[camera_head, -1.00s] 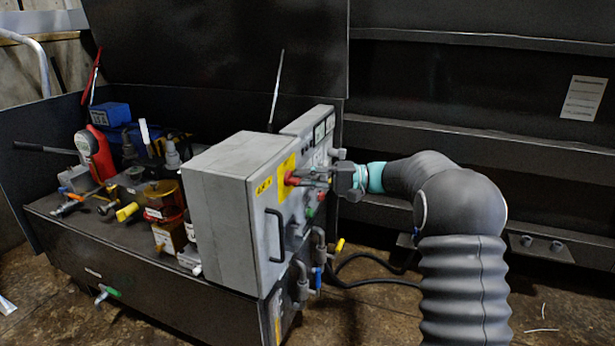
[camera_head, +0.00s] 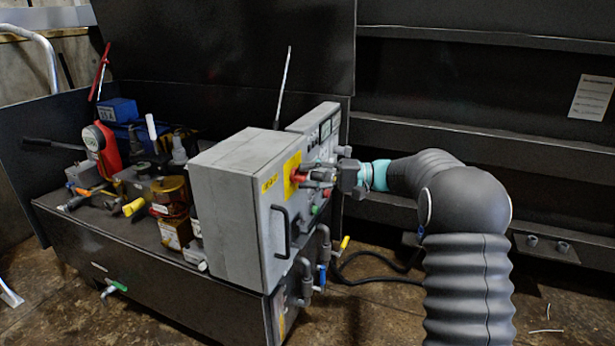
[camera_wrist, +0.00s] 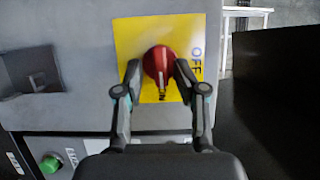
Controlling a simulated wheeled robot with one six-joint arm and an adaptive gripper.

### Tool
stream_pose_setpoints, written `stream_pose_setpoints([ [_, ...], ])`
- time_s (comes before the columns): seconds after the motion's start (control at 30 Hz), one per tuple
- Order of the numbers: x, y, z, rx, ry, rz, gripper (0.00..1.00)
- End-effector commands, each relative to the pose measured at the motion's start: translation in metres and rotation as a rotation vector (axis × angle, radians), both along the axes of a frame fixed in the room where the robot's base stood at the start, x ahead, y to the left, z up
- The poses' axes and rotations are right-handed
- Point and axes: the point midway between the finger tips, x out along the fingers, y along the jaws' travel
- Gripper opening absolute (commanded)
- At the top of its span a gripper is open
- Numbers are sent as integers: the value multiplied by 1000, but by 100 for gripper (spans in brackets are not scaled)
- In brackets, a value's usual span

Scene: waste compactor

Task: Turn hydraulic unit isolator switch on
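The isolator switch is a red rotary knob (camera_wrist: 158,63) on a yellow plate (camera_wrist: 126,40) marked OFF, set in the front of a grey cabinet. In the head view the red knob (camera_head: 297,176) shows on the cabinet's right-hand face, partly covered by my gripper. My gripper (camera_head: 318,178) comes from the right and points at the knob. In the wrist view my gripper's fingers (camera_wrist: 158,72) are apart, one on each side of the knob. The gaps are very small, and contact is unclear. A dark pointer mark shows at the knob's lower edge.
The grey cabinet (camera_head: 232,205) has a black handle (camera_head: 280,232) below the knob. A green button (camera_wrist: 50,163) is at lower left in the wrist view. Pipes with a yellow-handled valve (camera_head: 344,242) are beneath. A dark panel stands at the wrist view's right.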

Motion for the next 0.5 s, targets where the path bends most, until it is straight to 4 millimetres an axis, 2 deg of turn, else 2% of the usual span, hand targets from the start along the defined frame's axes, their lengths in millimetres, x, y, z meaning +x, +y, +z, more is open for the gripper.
stream_pose_setpoints([
  [0.1, 1, -4, 0, 0, -1, -2, 39],
  [0.23, 2, -20, 0, 1, -1, -5, 39],
  [0.5, 4, -72, -1, 0, -1, -5, 39],
])
